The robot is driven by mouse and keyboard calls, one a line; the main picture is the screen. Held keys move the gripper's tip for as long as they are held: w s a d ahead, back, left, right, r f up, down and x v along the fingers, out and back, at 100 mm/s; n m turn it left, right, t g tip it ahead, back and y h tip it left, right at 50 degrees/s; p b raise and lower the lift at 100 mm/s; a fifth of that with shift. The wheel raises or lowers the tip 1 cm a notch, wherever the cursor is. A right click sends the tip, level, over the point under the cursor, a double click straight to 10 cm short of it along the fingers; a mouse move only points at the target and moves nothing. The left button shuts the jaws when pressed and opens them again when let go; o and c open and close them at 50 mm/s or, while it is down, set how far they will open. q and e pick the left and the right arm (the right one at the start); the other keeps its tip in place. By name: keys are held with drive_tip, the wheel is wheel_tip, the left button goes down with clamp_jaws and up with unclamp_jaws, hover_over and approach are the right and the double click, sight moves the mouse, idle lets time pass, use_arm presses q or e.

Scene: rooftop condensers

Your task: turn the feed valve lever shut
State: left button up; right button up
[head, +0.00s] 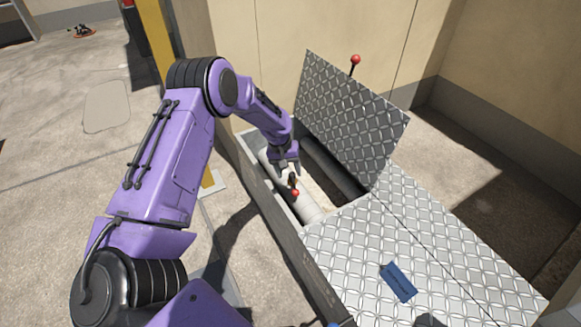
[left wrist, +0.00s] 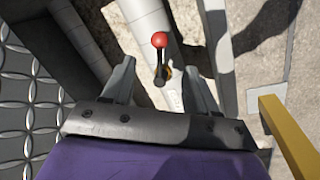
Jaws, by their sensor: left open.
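The feed valve lever (head: 295,193), a short dark lever with a red ball knob, stands over a pale pipe (head: 304,207) in the open trench. In the left wrist view the lever (left wrist: 160,60) shows between my two fingers, its red knob toward the top of the picture. My left gripper (head: 288,170) is open and reaches down into the trench at the lever. In the left wrist view the left gripper (left wrist: 161,72) has a finger on each side of the lever, with visible gaps. The fingers partly hide the lever's base in the head view. My right gripper is not in view.
A raised diamond-plate lid (head: 350,115) stands tilted behind the trench, with another red ball on a rod (head: 355,62) beyond it. A flat diamond-plate cover (head: 420,245) with a blue tag (head: 398,282) lies at the right. A yellow post (head: 158,45) stands left of the trench.

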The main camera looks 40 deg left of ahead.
sight(294, 185)
use_arm(q)
drive_tip(key=shift+f, duration=0.1)
drive_tip(key=c, duration=0.7)
drive_tip(key=shift+w+f+n+b, duration=0.15)
drive_tip(key=shift+n+b, duration=0.2)
drive_tip(key=shift+n, duration=0.45)
clamp_jaws()
drive_tip(key=w+d+r+n+g+y+b, duration=0.15)
drive_tip(key=d+n, duration=0.25)
drive_tip(key=n, duration=0.4)
drive_tip(key=w+d+f+n+g+y+b, duration=0.1)
drive_tip(key=w+d+n+g+y+b, duration=0.2)
drive_tip(key=n, duration=0.5)
drive_tip(key=shift+t, duration=0.65)
drive_tip(key=b+x, duration=0.4)
drive_tip(key=x, duration=0.4)
drive_tip(key=shift+d, duration=0.15)
drive_tip(key=shift+a+f, duration=0.2)
drive_tip(key=shift+f, duration=0.25)
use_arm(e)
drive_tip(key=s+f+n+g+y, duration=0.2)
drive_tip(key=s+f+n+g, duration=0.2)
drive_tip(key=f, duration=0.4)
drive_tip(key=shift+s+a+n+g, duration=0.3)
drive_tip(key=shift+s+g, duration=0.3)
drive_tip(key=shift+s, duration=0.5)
